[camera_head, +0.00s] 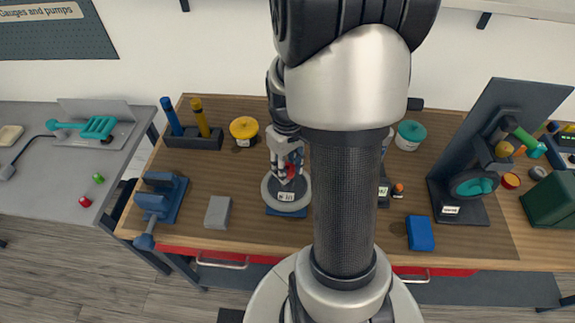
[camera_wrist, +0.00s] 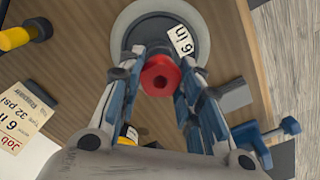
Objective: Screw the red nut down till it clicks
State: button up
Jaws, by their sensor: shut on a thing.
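The red nut (camera_wrist: 160,77) has a dark hole in its middle and sits over the round grey base (camera_wrist: 133,17) in the wrist view. In the head view the red nut (camera_head: 290,170) shows as a small patch above the grey base (camera_head: 286,203). My gripper (camera_wrist: 160,80) points down over the base, with its blue-and-grey fingers on both sides of the nut and shut on it. In the head view my gripper (camera_head: 287,172) is partly behind my arm. The nut's underside and any thread below it are hidden.
A blue vise (camera_head: 160,195) and a grey block (camera_head: 217,212) are to the left on the wooden bench (camera_head: 185,240). A yellow-lidded tub (camera_head: 243,128) stands behind. A blue block (camera_head: 420,233) and a black stand with a wheel (camera_head: 470,210) are to the right.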

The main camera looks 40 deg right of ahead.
jog(key=shift+f+b, duration=0.9)
jog(key=shift+f, duration=0.4)
jog(key=o, duration=1)
jog(key=shift+r, duration=0.1)
notch_tip(320, 180, up, 12)
dwell(0.3)
jog(key=shift+a, duration=0.1)
